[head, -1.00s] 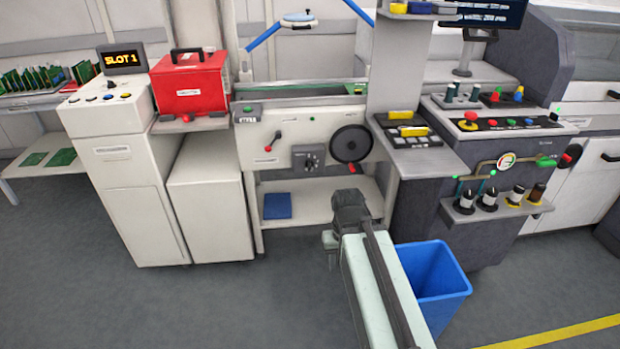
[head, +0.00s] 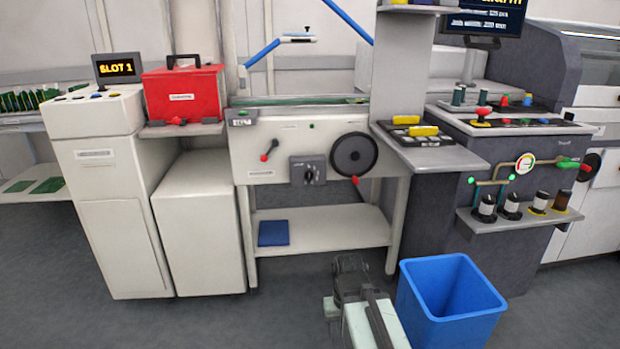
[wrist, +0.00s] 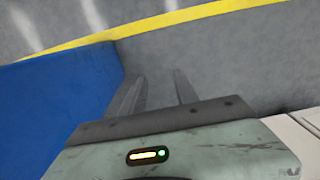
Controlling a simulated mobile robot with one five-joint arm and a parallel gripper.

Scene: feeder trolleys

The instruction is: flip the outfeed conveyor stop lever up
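A small lever with a red knob (head: 269,150) sits on the front panel of the pale conveyor unit (head: 290,132). It slants down to the left, with its red end lowest. It is the likeliest stop lever; I cannot read a label that confirms this. My gripper (wrist: 158,88) shows in the wrist view with two fingers apart and nothing between them. It is over the floor beside a blue surface, away from the lever.
A blue bin (head: 450,300) stands on the floor beside my arm. A shelf with yellow-topped items (head: 440,156) juts out at right. A red case (head: 184,94) is at left.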

